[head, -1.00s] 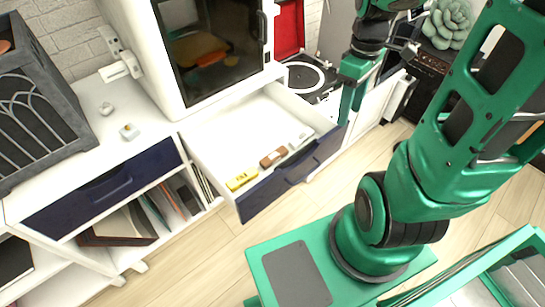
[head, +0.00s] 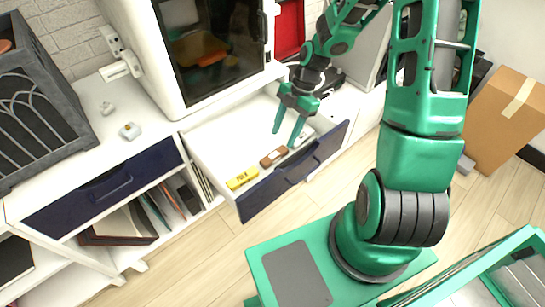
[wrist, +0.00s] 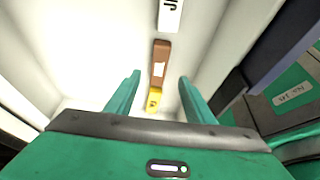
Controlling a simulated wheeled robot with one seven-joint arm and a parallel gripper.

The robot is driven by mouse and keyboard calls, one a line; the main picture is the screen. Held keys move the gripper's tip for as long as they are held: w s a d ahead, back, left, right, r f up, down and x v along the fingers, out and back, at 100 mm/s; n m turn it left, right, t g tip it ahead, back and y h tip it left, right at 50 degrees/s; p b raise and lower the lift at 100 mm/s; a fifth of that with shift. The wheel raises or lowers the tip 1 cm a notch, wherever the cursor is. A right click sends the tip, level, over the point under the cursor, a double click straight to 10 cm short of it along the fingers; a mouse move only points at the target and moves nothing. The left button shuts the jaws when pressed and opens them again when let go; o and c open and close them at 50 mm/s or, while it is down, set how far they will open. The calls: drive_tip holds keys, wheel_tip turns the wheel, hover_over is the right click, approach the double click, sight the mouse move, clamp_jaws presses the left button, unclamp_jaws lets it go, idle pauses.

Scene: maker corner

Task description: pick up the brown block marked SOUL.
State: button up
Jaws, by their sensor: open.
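The brown block (head: 267,160) lies in the open white drawer (head: 208,143), between a yellow block (head: 242,178) and a white block (head: 304,136). In the wrist view the brown block (wrist: 160,58) has a pale label, too small to read. It lies ahead of my fingertips, with the yellow block (wrist: 153,100) nearer, between the fingers in the picture. My gripper (head: 285,137) is open and empty over the drawer, fingers pointing down, close to the brown and white blocks. It also shows in the wrist view (wrist: 160,80).
The drawer's dark blue front (head: 293,172) and its side walls stand around the blocks. A white cabinet with a dark glass door (head: 212,45) rises behind the drawer. A cardboard box (head: 505,118) stands on the floor at the right.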

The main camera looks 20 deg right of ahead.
sight(275, 154)
drive_tip(key=shift+x, duration=4)
drive_tip(key=shift+a+r, duration=0.1)
drive_tip(key=shift+a, duration=0.05)
drive_tip(key=c, duration=1.1)
